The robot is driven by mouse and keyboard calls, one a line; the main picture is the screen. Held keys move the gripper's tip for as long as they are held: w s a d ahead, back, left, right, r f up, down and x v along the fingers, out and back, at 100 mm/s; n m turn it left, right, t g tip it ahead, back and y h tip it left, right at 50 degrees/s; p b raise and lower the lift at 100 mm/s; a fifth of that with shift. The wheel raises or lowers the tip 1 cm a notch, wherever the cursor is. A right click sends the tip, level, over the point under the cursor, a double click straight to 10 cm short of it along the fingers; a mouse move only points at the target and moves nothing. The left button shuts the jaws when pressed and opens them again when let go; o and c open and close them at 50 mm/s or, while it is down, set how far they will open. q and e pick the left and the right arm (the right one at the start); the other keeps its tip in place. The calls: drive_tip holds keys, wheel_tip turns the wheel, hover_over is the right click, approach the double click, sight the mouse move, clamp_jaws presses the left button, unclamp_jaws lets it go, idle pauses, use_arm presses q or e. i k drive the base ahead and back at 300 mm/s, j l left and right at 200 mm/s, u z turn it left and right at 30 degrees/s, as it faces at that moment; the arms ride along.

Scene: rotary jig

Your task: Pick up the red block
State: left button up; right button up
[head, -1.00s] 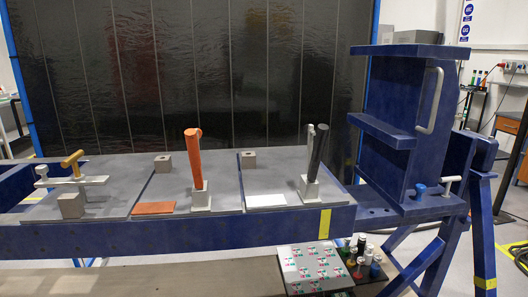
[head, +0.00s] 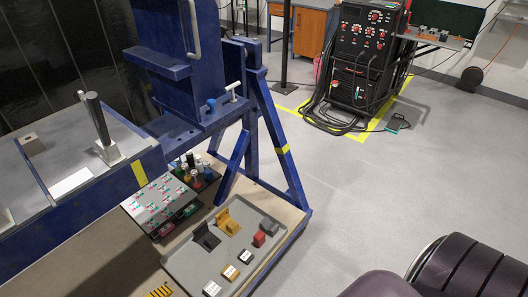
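A small red block (head: 259,239) sits on a grey tray (head: 197,262) at the right part of the lower wooden shelf, in the head view. It is close beside a dark grey block (head: 269,226) near the tray's right side. A black angled piece (head: 206,237) and a yellow angled piece (head: 228,222) stand on the same tray to its left. Several small blocks with white-labelled tops lie toward the tray's front, one of them here (head: 245,257). Neither of my grippers is in view.
A blue frame leg (head: 282,150) rises just behind and right of the tray. A sloped panel with coloured marks (head: 160,202) and several small bottles (head: 190,169) stand left of it. The blue rotary jig (head: 170,75) is above. The grey floor (head: 370,190) to the right is largely clear.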

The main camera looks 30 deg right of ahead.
sight(259, 239)
drive_tip(key=z, duration=1.05)
